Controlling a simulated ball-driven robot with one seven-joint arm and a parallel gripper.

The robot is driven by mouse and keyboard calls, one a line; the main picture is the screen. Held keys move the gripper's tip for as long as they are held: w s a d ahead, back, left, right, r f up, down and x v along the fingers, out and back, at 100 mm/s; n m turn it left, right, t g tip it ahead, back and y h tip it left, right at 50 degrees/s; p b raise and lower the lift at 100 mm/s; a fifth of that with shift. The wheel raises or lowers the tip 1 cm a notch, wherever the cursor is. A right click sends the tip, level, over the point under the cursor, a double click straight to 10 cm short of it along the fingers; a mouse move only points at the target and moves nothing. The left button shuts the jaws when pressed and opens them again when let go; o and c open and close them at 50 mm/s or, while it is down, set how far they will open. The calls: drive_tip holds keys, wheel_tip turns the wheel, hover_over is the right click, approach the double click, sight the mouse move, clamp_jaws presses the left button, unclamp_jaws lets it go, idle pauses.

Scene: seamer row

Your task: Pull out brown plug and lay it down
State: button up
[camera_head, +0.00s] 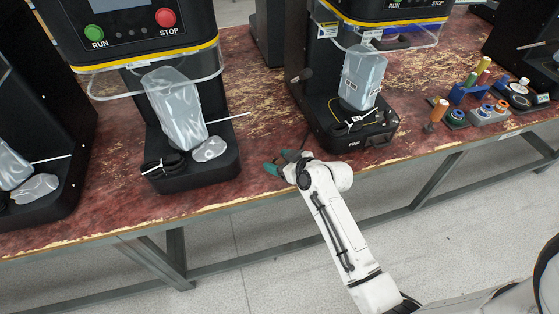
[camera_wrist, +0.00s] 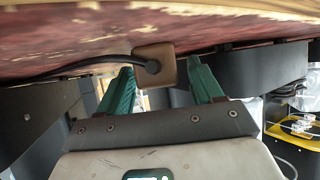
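The brown plug (camera_wrist: 154,66) shows in the wrist view as a small brown square block with a dark cable (camera_wrist: 90,65) running left from its face. It lies between or just beyond the two green fingertips of my gripper (camera_wrist: 162,65), with a visible gap on its right side. The fingers stand apart. In the head view my gripper (camera_head: 283,164) is at the table's front edge, between two machines. I cannot make out the plug there, and the arm may hide it. Whether the plug sits in a socket does not show.
The worn red table (camera_head: 258,110) carries black machines with wrapped grey blocks: one left of centre (camera_head: 178,108) and one right of centre (camera_head: 361,78). A small knobbed rod (camera_head: 303,75) stands beside the right one. Colourful small parts (camera_head: 487,113) lie at the right.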

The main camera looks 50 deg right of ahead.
drive_tip(key=shift+o, duration=0.4)
drive_tip(key=shift+s, duration=0.1)
drive_tip(key=shift+s+r, duration=0.15)
drive_tip(key=shift+s, duration=0.1)
drive_tip(key=v, duration=1)
drive_tip(key=shift+a, duration=0.1)
